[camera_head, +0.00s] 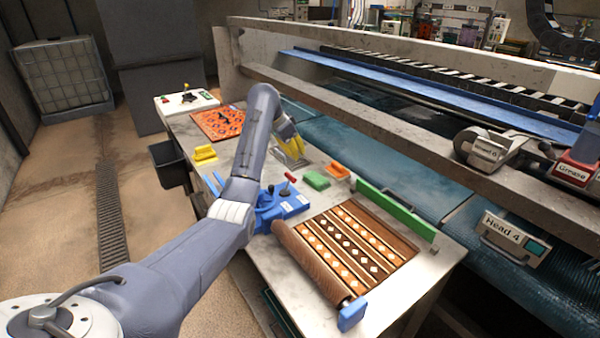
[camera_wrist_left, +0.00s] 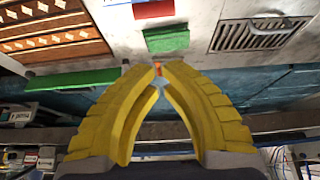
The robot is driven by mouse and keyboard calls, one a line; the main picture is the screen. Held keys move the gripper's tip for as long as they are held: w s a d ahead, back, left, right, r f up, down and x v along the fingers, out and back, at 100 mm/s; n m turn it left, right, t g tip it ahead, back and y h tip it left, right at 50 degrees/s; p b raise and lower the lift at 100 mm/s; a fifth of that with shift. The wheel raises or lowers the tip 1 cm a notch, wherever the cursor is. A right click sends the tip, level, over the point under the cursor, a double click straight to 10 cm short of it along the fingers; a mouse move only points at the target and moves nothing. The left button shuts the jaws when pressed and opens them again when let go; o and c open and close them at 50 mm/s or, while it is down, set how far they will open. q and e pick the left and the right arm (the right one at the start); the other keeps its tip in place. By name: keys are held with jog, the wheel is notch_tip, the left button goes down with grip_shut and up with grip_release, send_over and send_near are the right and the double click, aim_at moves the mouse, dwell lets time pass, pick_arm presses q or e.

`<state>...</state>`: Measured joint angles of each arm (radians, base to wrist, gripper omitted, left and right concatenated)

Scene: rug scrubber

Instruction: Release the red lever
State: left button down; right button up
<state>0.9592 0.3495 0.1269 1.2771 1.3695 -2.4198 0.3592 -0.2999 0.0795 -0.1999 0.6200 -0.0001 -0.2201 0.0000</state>
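A red lever (camera_head: 289,177) stands up from a blue base (camera_head: 284,203) with white labels on the table, beside the rolled end of the rug. My left gripper (camera_head: 297,147) has yellow fingers and hangs above the table over a metal grate, behind the lever and apart from it. In the left wrist view, its fingertips (camera_wrist_left: 160,67) come together almost touching, with nothing clearly held. A red piece at the top edge of that view (camera_wrist_left: 154,9) looks like the lever, cut off by the frame. My right gripper is not in view.
A green sponge (camera_head: 316,180) and an orange tray (camera_head: 338,170) lie right of the lever. A patterned rug (camera_head: 350,245) and a green bar (camera_head: 395,212) lie at the right. A yellow block (camera_head: 204,154) sits left of my arm. A concrete ledge (camera_head: 400,115) runs behind.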

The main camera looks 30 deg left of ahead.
aim_at(288, 183)
pick_arm(q)
jog(key=shift+d+r, duration=0.1)
jog(key=shift+d, duration=0.05)
jog(key=x, duration=0.9)
jog(key=shift+f, duration=0.35)
jog(key=shift+s+a+r, duration=0.15)
jog(key=shift+s+a, duration=0.2)
jog(key=shift+s, duration=0.4)
jog(key=shift+s+a+r, duration=0.15)
jog(key=shift+s+a, duration=0.2)
jog(key=shift+s, duration=0.35)
jog(key=shift+d, duration=0.1)
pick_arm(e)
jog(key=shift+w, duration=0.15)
